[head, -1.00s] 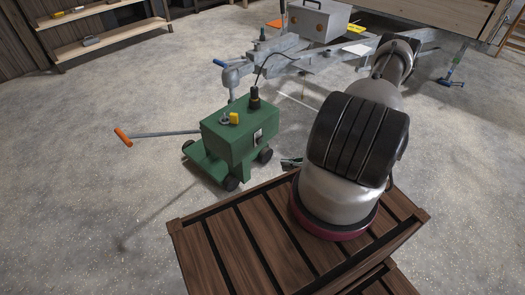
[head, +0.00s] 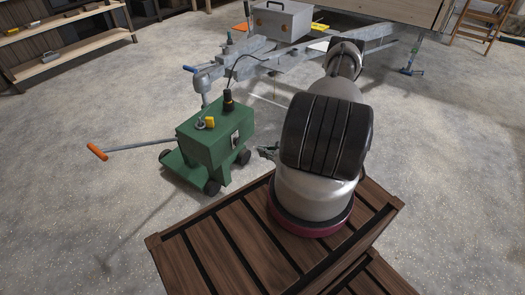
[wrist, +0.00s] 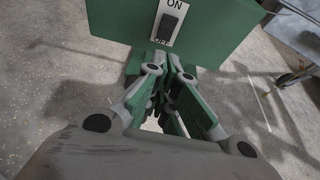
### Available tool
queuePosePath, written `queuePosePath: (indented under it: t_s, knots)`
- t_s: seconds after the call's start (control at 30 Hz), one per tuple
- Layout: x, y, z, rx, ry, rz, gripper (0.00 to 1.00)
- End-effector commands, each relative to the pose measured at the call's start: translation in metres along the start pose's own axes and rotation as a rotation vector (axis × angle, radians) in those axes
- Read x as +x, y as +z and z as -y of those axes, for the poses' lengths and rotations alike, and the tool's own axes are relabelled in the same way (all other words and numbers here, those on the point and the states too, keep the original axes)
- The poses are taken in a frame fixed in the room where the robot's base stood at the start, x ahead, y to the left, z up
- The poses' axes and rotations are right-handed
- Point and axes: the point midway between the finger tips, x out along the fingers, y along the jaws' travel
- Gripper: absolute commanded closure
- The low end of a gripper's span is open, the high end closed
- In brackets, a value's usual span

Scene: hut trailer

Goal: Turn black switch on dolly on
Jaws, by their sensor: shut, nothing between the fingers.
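The green dolly (head: 205,150) stands on the floor left of my arm in the head view. Its black switch (head: 236,139) sits on a white plate on the side facing my gripper. In the wrist view the switch (wrist: 169,27) is at the top middle, with "ON" printed above it and lettering below, partly hidden. My gripper (head: 262,151) is right of the switch and slightly lower in the head view, apparently apart from the dolly. In the wrist view my gripper (wrist: 170,62) is shut and empty, its tips below the switch plate. Which way the switch is tipped is unclear.
An orange-ended handle (head: 97,152) sticks out left from the dolly. The grey trailer frame (head: 270,62) and a metal box (head: 283,20) stand behind it. A shelf (head: 70,55) is at the back left. The concrete floor (head: 60,215) at the left is clear.

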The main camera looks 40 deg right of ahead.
Motion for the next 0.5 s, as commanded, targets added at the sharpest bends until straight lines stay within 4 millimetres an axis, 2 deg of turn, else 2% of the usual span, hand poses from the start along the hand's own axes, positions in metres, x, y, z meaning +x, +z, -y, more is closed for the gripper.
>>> queuePosePath:
  t_s: [0.1, 0.3, 0.5]
  knots:
    - [0.027, 0.0, -0.002, -0.003, 0.006, 0.0, 1.0]
    - [0.069, 0.0, -0.002, -0.002, 0.004, 0.0, 1.0]
    - [0.09, 0.02, -0.001, -0.001, 0.002, 0.0, 1.0]
